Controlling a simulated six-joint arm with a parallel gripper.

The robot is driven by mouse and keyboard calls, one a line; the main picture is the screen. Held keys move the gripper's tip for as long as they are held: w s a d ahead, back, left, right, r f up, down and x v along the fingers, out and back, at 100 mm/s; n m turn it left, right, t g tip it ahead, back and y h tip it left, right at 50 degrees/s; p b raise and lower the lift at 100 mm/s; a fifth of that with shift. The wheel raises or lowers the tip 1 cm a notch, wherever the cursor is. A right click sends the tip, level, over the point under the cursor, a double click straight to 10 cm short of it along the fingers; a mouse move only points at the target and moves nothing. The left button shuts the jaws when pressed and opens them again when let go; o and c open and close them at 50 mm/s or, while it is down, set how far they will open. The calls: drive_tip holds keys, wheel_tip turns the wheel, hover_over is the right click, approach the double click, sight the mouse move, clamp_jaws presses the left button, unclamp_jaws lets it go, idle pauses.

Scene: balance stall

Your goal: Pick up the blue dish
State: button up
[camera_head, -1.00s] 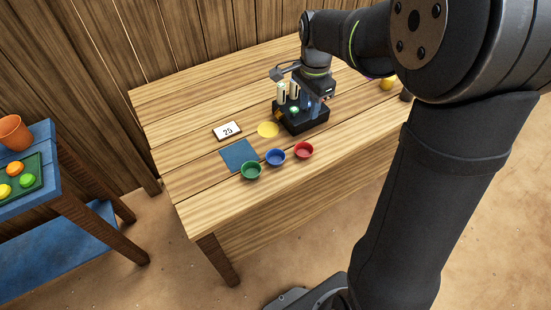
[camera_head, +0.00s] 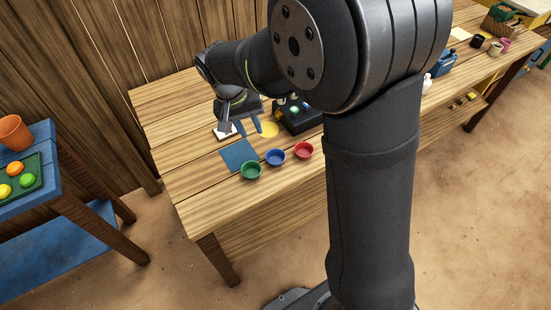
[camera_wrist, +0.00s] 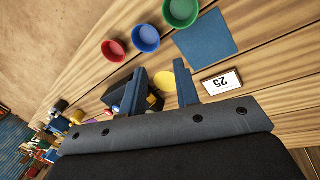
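The blue dish (camera_head: 275,158) is a small round bowl on the wooden table, between the green dish (camera_head: 251,170) and the red dish (camera_head: 303,151). The blue dish also shows at the top of the wrist view (camera_wrist: 146,38). My gripper (camera_head: 243,129) hangs above the table, behind the blue dish and apart from it. In the wrist view its two blue fingers (camera_wrist: 159,80) stand wide apart with nothing held between them. My arm hides part of the table's right side in the head view.
A blue square mat (camera_head: 239,156) lies left of the dishes, with a yellow disc (camera_head: 269,129) behind them. A white card reading 25 (camera_wrist: 221,82) lies near my gripper. A black device (camera_head: 300,121) stands behind the red dish. The table front before the dishes is clear.

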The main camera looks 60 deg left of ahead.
approach(266, 163)
drive_tip(key=shift+w+d+f, duration=0.15)
drive_tip(key=shift+w+f, duration=0.15)
drive_tip(key=shift+f, duration=0.1)
drive_tip(key=shift+w+x, duration=0.15)
drive_tip(key=shift+x, duration=1.15)
drive_tip(key=shift+w+x, duration=0.15)
drive_tip(key=shift+x, duration=1.2)
drive_tip(key=shift+r, duration=0.1)
clamp_jaws()
